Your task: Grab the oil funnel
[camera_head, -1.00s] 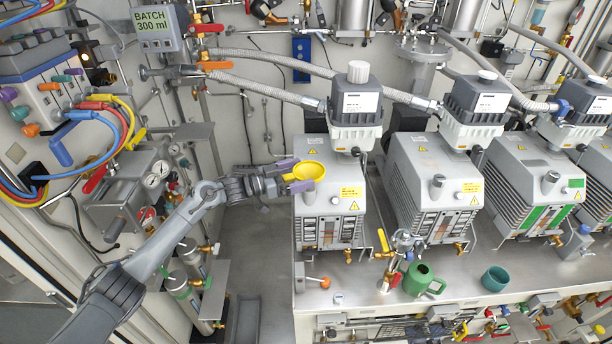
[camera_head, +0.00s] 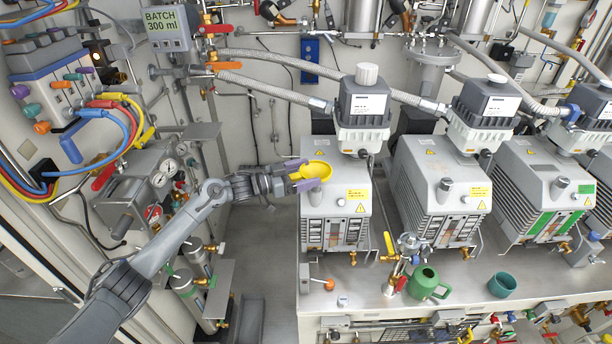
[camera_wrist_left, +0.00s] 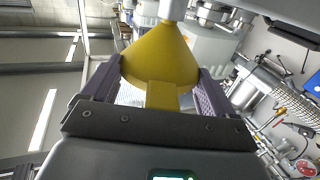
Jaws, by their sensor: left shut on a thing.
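The yellow oil funnel (camera_head: 316,171) is between the purple-tipped fingers of my left gripper (camera_head: 303,177), at the left edge of the leftmost pump. In the left wrist view the funnel (camera_wrist_left: 162,58) fills the space between the two fingers (camera_wrist_left: 155,92), and a flat yellow tab of it lies near the palm. My left gripper is shut on the funnel. Whether the funnel touches the pump below is hard to tell. My right gripper is not in view.
Grey vacuum pumps (camera_head: 335,208) stand in a row on a metal bench (camera_head: 385,297). A green watering can (camera_head: 424,284) and a teal cup (camera_head: 501,283) stand near its front edge. Hoses run behind. A panel with gauges (camera_head: 140,190) is on the left.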

